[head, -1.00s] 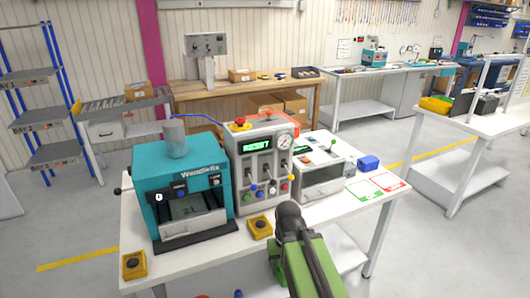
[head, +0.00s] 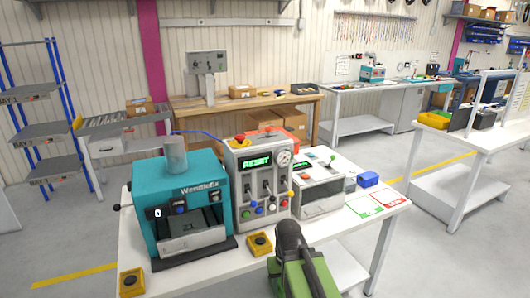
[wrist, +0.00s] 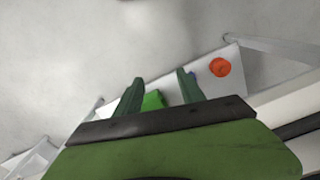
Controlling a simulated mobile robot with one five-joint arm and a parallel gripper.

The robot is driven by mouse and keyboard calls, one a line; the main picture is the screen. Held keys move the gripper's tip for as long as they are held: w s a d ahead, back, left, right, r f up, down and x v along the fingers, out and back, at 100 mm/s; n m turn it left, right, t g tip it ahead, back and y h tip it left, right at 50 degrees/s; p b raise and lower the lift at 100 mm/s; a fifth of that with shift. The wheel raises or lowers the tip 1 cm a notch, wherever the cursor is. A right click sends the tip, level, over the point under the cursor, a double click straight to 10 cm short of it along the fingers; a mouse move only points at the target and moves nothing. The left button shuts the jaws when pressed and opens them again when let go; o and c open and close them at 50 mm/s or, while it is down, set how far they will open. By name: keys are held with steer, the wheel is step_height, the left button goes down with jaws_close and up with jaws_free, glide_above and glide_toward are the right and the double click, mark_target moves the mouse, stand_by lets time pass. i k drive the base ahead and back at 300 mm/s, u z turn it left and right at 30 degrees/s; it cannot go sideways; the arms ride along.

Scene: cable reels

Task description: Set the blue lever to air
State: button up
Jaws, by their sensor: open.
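A grey control unit (head: 243,169) with a green RESET display and a round gauge stands mid-table. Its front has several dark levers in slots, with small coloured knobs below, including a blue knob (head: 258,211). I cannot tell which lever is the blue one, and any position labels are too small to read. My green arm shows at the bottom of the head view, in front of the table, with its fingertips hidden. In the wrist view, my gripper (wrist: 161,82) is open, its two dark green fingers apart. Nothing is clearly held; a bright green patch (wrist: 153,101) shows beyond, between them.
A teal press (head: 182,193) stands left of the unit, and a grey box with a slanted panel (head: 321,182) to its right. Yellow button boxes (head: 260,244) sit along the front edge. The wrist view shows a red-orange disc (wrist: 220,67) and bare floor.

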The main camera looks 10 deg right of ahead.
mark_target(253, 204)
steer(key=u, duration=1.55)
steer(key=i, duration=0.55)
steer(key=z, duration=0.3)
